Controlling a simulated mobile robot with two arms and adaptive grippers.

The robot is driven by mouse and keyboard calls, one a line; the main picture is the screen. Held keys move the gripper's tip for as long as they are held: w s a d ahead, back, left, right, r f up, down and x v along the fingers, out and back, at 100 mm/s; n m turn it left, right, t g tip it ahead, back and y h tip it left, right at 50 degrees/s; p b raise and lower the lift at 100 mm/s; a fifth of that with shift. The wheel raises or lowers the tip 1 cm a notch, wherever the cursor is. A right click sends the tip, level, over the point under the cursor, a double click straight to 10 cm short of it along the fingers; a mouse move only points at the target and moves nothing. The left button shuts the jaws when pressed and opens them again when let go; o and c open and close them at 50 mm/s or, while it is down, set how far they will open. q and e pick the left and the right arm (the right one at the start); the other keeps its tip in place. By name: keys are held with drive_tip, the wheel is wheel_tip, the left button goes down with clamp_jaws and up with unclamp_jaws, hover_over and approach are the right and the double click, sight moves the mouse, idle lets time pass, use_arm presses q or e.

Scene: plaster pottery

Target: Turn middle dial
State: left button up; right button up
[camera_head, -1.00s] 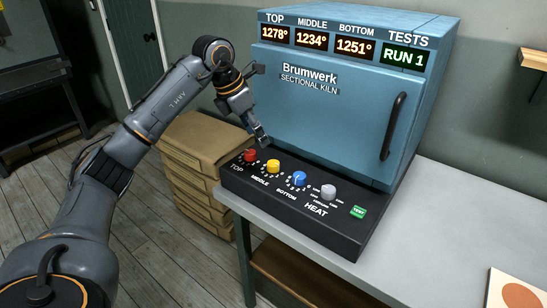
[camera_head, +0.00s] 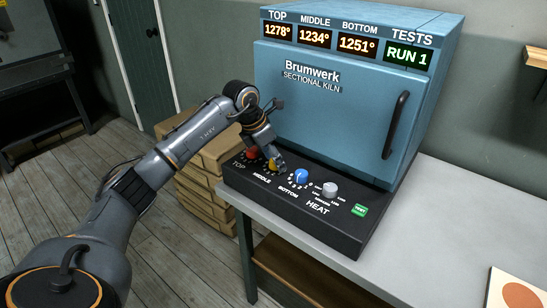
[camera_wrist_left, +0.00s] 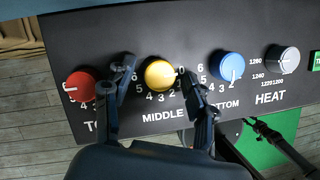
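The middle dial is the yellow knob (camera_wrist_left: 160,75) above the word MIDDLE on the black control panel (camera_head: 330,238). In the head view the yellow knob (camera_head: 272,165) is partly hidden by my left gripper (camera_head: 278,163). In the left wrist view the two fingers of my left gripper (camera_wrist_left: 155,88) are open, one on each side of the yellow knob. The right finger is very near the knob and the left one stands farther off; I cannot tell if either touches.
A red knob (camera_wrist_left: 80,86) is left of the yellow one; a blue knob (camera_wrist_left: 229,65) and a grey knob (camera_wrist_left: 285,60) are right. A green button (camera_head: 360,210) follows. The blue kiln (camera_head: 350,100) shows 1278°, 1234°, 1251° and RUN 1. Stacked boxes (camera_head: 205,205) stand left of the table.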

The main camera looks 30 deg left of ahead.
use_arm(q)
drive_tip(key=c, duration=1)
drive_tip(key=shift+a+m, duration=0.1)
drive_tip(key=shift+m, duration=0.6)
drive_tip(key=m+h, duration=0.1)
drive_tip(key=m, duration=0.1)
drive_tip(key=m+g+h, duration=0.1)
drive_tip(key=m, duration=0.2)
drive_tip(key=shift+w+g, duration=0.15)
drive_tip(key=shift+g, duration=0.15)
drive_tip(key=m+g, duration=0.1)
drive_tip(key=m, duration=0.2)
drive_tip(key=m+g, duration=0.1)
drive_tip(key=m, duration=0.1)
drive_tip(key=shift+w+a+m+h, duration=0.1)
drive_tip(key=shift+w+m+h, duration=0.05)
drive_tip(key=shift+m+h, duration=0.2)
drive_tip(key=shift+m, duration=0.25)
